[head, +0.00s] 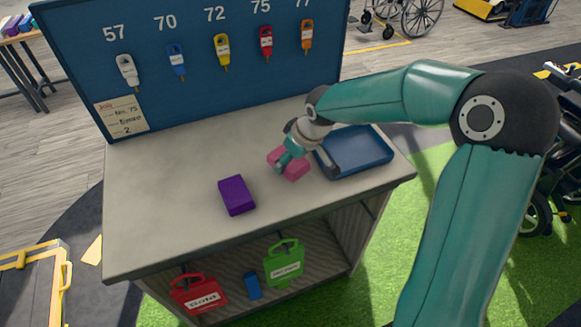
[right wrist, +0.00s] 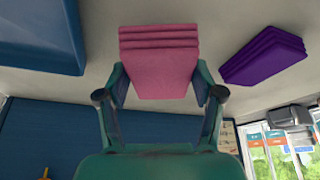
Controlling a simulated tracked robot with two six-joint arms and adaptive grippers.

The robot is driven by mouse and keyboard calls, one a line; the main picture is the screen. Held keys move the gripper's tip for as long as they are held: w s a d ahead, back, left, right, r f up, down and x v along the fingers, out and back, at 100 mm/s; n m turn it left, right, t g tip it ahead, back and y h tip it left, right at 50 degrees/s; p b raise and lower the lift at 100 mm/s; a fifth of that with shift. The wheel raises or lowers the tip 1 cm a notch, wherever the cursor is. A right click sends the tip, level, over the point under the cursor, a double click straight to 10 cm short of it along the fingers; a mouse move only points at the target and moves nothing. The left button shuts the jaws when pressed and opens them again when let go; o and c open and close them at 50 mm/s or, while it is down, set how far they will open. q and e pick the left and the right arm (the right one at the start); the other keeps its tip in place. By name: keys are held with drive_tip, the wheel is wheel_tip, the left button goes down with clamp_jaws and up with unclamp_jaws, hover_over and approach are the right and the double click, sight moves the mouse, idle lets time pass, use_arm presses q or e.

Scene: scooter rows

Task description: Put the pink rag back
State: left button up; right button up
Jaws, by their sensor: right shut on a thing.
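The pink rag (head: 290,166) is a folded block over the grey counter, just left of the blue tray (head: 377,168). My right gripper (head: 296,154) is shut on it. In the right wrist view the pink rag (right wrist: 160,62) sits between the two fingers, with its folded layers showing. I cannot tell whether it touches the counter. The blue tray looks empty where it shows; the gripper covers part of its left edge. It also shows in the right wrist view (right wrist: 40,35). My left gripper is not in view.
A folded purple rag (head: 237,195) lies on the counter (head: 160,200), left of the pink one. A blue key board (head: 200,100) with several coloured keys stands behind. The counter's left part is clear.

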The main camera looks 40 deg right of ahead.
sight(291, 168)
drive_tip(key=shift+f, duration=1.6)
drive_tip(key=shift+f, duration=0.15)
drive_tip(key=o, duration=1.1)
drive_tip(key=shift+s+r, duration=0.1)
drive_tip(key=shift+r, duration=0.5)
drive_tip(key=v, duration=1.1)
